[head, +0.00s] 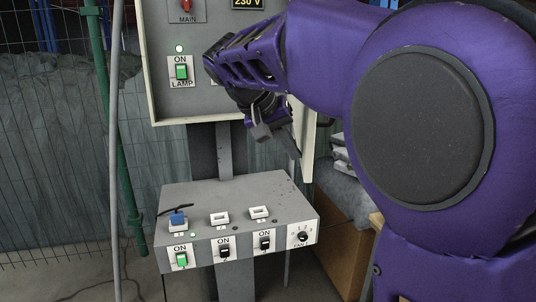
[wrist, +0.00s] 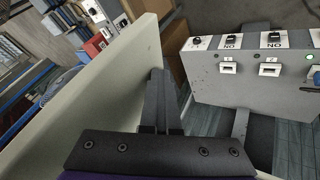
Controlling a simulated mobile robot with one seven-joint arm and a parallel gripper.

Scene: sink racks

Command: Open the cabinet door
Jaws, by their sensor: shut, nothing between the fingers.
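The cabinet (head: 158,60) is a grey panel box with a cream rim at the top of the head view. Its cream door stands swung out at the right side, partly hidden behind my arm; its lower part (head: 307,150) shows there. In the wrist view the door (wrist: 112,85) runs slantwise along the left. My gripper (wrist: 160,100) is shut and empty, close beside the door's right-hand side; I cannot tell if it touches. In the head view the gripper (head: 284,137) hangs below my purple wrist, near the door.
A grey control box (head: 240,205) with several switches stands below the cabinet; it also shows in the wrist view (wrist: 255,85). A green pole (head: 118,150) and wire fence are at left. A brown wooden box (head: 345,235) stands at lower right.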

